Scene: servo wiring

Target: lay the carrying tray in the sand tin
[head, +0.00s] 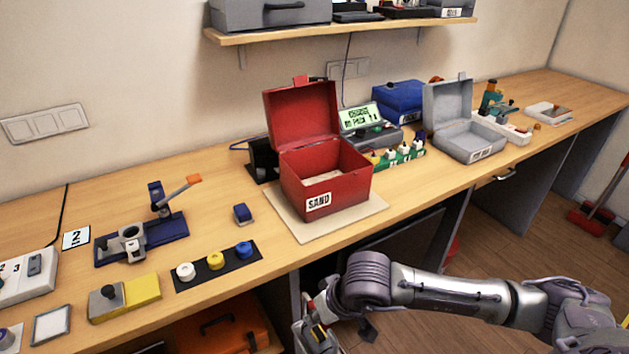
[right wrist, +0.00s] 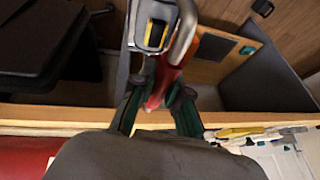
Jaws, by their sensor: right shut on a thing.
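The sand tin (head: 343,197) is a red box with a white SAND label, its lid up, on a beige mat on the bench. Pale contents show inside. My right gripper (head: 312,318) is low in front of the bench edge, below the tin. In the right wrist view, its fingers (right wrist: 158,112) are closed around a red part of a held thing, which I take for the carrying tray (right wrist: 166,75). A grey curved piece and a grey-and-yellow block show with it; its full shape is hidden. My left gripper is not in view.
A row of white, yellow and blue knobs (head: 216,262) and a blue block (head: 242,213) lie left of the tin. A grey open case (head: 466,136) and a green-screen device (head: 366,122) stand right and behind. The bench front edge lies between my gripper and the tin.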

